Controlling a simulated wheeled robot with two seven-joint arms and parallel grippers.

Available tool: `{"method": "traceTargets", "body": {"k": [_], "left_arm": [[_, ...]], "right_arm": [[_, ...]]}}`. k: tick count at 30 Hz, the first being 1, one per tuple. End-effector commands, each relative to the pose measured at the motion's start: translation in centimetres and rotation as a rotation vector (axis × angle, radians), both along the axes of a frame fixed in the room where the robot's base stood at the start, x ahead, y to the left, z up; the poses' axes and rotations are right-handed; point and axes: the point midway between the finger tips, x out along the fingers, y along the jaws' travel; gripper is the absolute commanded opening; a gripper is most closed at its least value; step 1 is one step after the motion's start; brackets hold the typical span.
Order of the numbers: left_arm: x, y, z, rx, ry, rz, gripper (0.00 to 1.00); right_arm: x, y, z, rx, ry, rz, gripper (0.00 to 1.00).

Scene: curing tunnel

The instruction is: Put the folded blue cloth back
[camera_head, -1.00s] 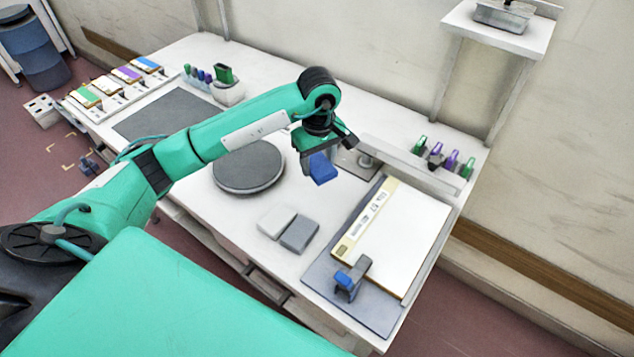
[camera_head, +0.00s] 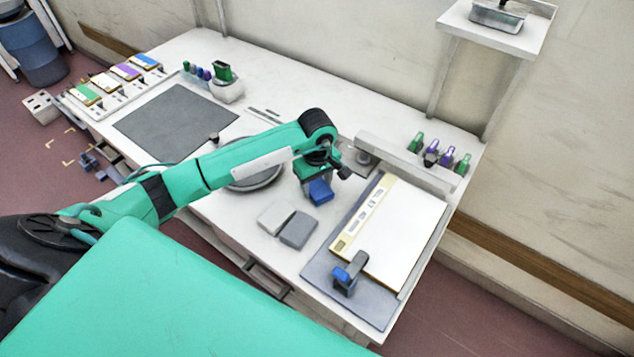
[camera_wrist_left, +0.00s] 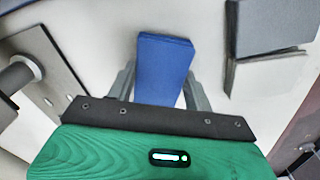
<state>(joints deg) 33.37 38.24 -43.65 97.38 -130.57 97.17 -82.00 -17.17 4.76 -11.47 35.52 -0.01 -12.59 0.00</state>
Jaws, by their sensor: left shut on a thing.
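The folded blue cloth (camera_head: 320,191) is a small blue block-shaped bundle. It also shows in the left wrist view (camera_wrist_left: 164,68), between the two grey fingers. My left gripper (camera_head: 318,180) is shut on the cloth and points down over the white table, just behind the grey and white folded cloths. I cannot tell whether the cloth touches the table. The white folded cloth (camera_head: 275,217) and the grey folded cloth (camera_head: 298,230) lie side by side on the table. My right gripper is not in view.
A round grey turntable (camera_head: 252,180) sits partly behind my left arm. A grey board (camera_head: 385,311) carries a white panel (camera_head: 408,235) and a blue-and-grey tool (camera_head: 349,274). Coloured clips (camera_head: 432,157) stand at the back right. A dark mat (camera_head: 175,122) lies at the left.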

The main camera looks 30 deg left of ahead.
Motion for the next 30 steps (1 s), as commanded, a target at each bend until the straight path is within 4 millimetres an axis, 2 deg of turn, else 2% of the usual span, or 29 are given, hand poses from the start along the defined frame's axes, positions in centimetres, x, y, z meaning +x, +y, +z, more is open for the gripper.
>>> {"method": "traceTargets", "body": {"k": [2,3,6,18,19,23,30], "left_arm": [[0.0,0.0,-0.4,0.0,0.0,-0.001,0.34],[0.0,0.0,-0.3,0.0,0.0,-0.001,0.56],[0.0,0.0,-0.2,0.0,0.0,-0.001,0.74],[0.0,0.0,0.4,-0.001,-0.001,0.0,0.74],[0.1,0.0,0.6,0.001,-0.003,0.0,0.74],[0.1,0.1,2.8,0.003,-0.006,-0.001,0.74],[0.1,0.0,7.8,0.001,-0.005,-0.001,0.74]], "right_arm": [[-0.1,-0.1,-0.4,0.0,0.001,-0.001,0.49],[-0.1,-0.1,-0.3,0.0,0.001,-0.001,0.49],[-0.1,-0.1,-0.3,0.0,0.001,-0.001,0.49],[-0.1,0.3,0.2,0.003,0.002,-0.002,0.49],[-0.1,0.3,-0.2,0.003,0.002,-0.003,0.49],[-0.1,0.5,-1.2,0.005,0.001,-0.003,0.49],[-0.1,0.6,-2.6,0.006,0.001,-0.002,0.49]]}}
